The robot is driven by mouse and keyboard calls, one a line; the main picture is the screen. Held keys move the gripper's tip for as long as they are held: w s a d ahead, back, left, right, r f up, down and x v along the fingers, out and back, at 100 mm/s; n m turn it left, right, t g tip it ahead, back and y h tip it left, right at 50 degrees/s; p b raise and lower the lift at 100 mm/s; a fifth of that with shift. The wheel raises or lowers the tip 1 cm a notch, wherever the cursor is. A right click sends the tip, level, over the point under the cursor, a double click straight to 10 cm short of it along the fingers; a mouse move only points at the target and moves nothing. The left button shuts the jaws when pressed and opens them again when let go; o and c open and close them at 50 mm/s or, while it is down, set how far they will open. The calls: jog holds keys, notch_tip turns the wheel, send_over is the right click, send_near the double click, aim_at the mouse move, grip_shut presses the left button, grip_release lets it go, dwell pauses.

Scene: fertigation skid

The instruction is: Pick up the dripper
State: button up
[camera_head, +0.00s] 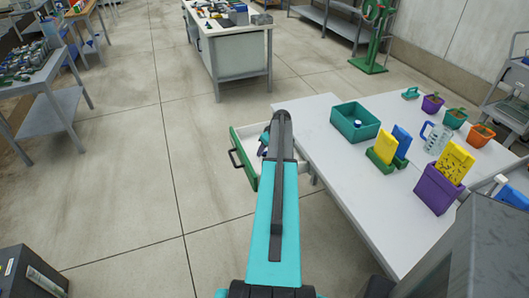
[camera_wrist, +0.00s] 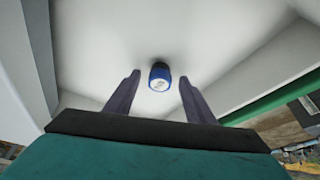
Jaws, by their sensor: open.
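The dripper looks to be the small blue cylinder with a pale end (camera_wrist: 160,77) in the wrist view. It is on the white floor of what looks like the open drawer. My gripper (camera_wrist: 159,84) is open, with its two dark fingers on either side of the dripper in the picture. No contact shows, and I cannot tell how far beyond the fingertips it is. In the head view the open drawer (camera_head: 238,158), with a green front and dark handle, sticks out from the white table. My arm covers part of the drawer there and hides the dripper.
The white table (camera_head: 350,190) stands right of my arm. The floor left of the drawer is clear.

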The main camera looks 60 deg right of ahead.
aim_at(266, 150)
dwell(0.4)
jog(key=c, duration=1.1)
jog(key=shift+r, duration=0.1)
notch_tip(266, 150, up, 10)
jog(key=b, duration=0.2)
dwell(0.5)
